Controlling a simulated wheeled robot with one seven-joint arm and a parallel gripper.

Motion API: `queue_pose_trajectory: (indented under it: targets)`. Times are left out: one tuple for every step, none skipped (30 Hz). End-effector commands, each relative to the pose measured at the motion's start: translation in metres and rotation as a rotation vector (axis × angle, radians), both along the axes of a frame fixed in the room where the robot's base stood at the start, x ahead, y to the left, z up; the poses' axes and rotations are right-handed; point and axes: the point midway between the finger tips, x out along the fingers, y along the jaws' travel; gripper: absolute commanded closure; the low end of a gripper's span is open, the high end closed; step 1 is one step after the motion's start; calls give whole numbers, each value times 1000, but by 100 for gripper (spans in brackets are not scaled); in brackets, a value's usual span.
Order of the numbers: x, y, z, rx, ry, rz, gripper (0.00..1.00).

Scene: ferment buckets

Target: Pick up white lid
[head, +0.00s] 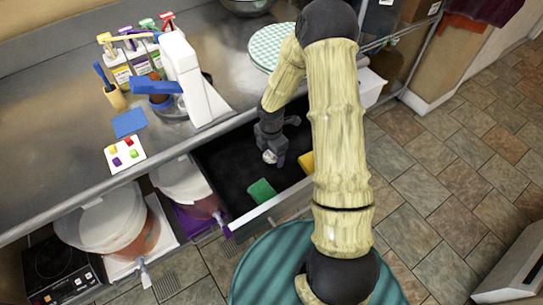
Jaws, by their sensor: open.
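My gripper (274,157) points down into an open dark drawer (225,165) below the counter. It is open. A small pale round shape (269,156) shows right at its fingertips; it is too small to tell whether it is a white lid, or whether the fingers touch it. Two buckets under the counter at the left have whitish tops, a nearer one (100,222) and one beside the drawer (181,178); both are well to the left of my gripper and partly hidden by the counter edge.
The drawer also holds a green block (261,192) and a yellow block (306,162).

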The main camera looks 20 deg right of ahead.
Motion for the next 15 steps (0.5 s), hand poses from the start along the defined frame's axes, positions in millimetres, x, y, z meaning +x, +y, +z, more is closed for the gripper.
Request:
queue_pose_trajectory:
  targets:
    - [0, 0, 0, 0, 0, 0, 24]
    - [0, 0, 0, 0, 0, 0, 24]
    - [0, 0, 0, 0, 0, 0, 24]
    - [0, 0, 0, 0, 0, 0, 24]
    - [0, 0, 0, 0, 0, 0, 24]
    - [0, 0, 1, 0, 0, 0, 24]
    - [0, 0, 1, 0, 0, 0, 24]
    - [0, 0, 1, 0, 0, 0, 24]
    - [0, 0, 1, 0, 0, 0, 24]
    - [0, 0, 1, 0, 0, 0, 24]
    - [0, 0, 1, 0, 0, 0, 24]
    - [0, 0, 1, 0, 0, 0, 28]
    - [0, 0, 1, 0, 0, 0, 33]
    - [0, 0, 1, 0, 0, 0, 39]
    - [0, 0, 1, 0, 0, 0, 47]
